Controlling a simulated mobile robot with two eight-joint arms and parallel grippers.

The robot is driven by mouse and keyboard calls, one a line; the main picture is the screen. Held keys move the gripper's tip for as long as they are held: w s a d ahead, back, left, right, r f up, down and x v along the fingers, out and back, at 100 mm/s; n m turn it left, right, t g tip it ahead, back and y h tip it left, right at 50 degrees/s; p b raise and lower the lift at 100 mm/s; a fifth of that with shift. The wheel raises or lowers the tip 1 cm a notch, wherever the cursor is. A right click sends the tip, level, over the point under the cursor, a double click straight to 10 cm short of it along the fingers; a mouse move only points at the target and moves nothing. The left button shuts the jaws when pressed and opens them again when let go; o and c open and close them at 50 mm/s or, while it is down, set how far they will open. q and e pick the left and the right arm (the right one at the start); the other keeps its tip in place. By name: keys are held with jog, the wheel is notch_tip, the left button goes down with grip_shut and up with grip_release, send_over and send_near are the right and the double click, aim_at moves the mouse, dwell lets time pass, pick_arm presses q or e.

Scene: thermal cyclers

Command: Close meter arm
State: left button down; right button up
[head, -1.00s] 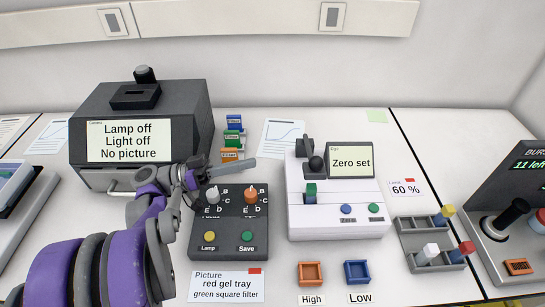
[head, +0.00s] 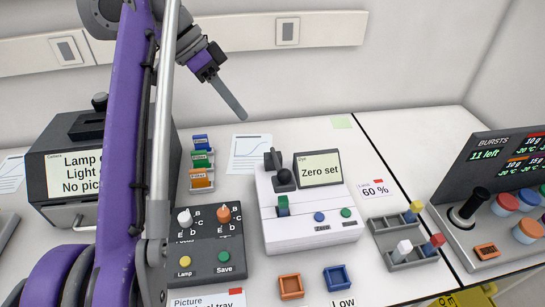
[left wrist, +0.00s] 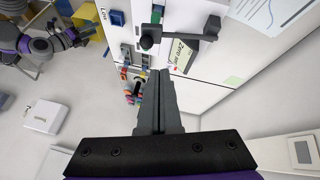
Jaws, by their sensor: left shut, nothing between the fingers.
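The white meter (head: 310,229) with a "Zero set" screen (head: 320,176) stands mid-bench. Its dark meter arm (head: 274,160) with a round black knob (head: 284,177) shows at its back left and appears raised. A green-topped piece (head: 282,203) sits in front of it. In the left wrist view, the meter arm (left wrist: 184,37) and its knob lie beyond my fingertips, apart from them. My left gripper (head: 241,114) is shut and empty, in the air above and behind the meter. In the left wrist view, a purple arm of mine (left wrist: 45,43) shows; its jaws are unclear.
A dark camera box (head: 60,165) stands left, partly hidden by my left arm. A control panel (head: 205,245) with knobs is left of the meter. Orange (head: 291,286) and blue (head: 337,278) trays lie in front. A grey rack (head: 405,258) stands right.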

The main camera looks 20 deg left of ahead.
pick_arm(q)
jog(key=b, duration=0.3)
send_over(278, 185)
jog(key=w+a, duration=0.2)
jog(key=shift+f, duration=5.6)
jog(key=shift+s, duration=0.1)
jog(key=shift+s+d+f+y, duration=0.2)
jog(key=shift+s+f+y, duration=0.1)
jog(key=shift+f+y, duration=0.15)
jog(key=shift+s+d+f+m+t+b, duration=0.15)
jog(key=shift+s+f, duration=0.1)
jog(key=shift+f, duration=0.3)
jog(key=shift+s+d+f+m+t+b, duration=0.1)
jog(key=shift+s+f+t, duration=0.15)
jog(key=shift+f, duration=0.3)
jog(key=shift+s+d+f+m+t+b, duration=0.15)
jog(key=shift+s+f, duration=0.15)
jog(key=shift+f, duration=0.25)
jog(key=shift+r, duration=0.1)
